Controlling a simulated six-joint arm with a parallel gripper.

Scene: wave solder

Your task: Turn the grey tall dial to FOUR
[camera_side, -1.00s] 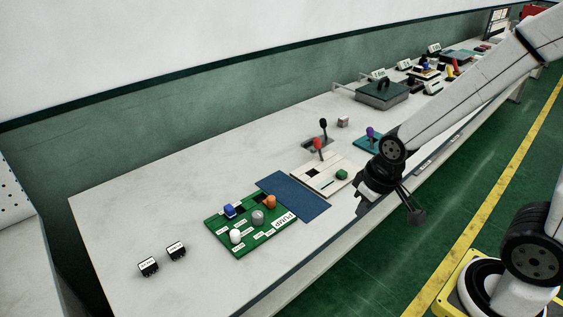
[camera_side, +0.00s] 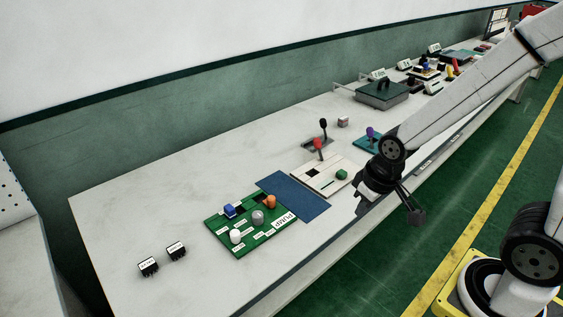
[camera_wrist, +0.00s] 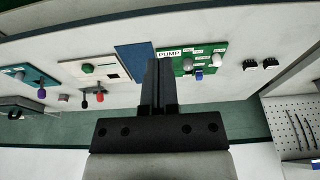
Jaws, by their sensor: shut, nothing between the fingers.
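The grey tall dial (camera_side: 257,217) stands upright on the green PUMP panel (camera_side: 268,238), between a white knob (camera_side: 236,236) and an orange knob (camera_side: 269,201). A blue part (camera_side: 230,209) sits on the same panel. The panel also shows in the wrist view (camera_wrist: 213,50), with a grey knob (camera_wrist: 188,64) near its middle. The labels around the dial are too small to read. My gripper (camera_side: 417,217) is shut and empty, beyond the table's front edge to the right, well apart from the dial. It also shows in the wrist view (camera_wrist: 158,62), where it hides part of the panel.
A blue mat (camera_side: 293,196) lies right of the panel, then a cream panel (camera_side: 322,180) with a green knob (camera_side: 341,174). A red-topped lever (camera_side: 318,144) and a black one (camera_side: 323,124) stand behind. Two black labelled blocks (camera_side: 148,266) lie left.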

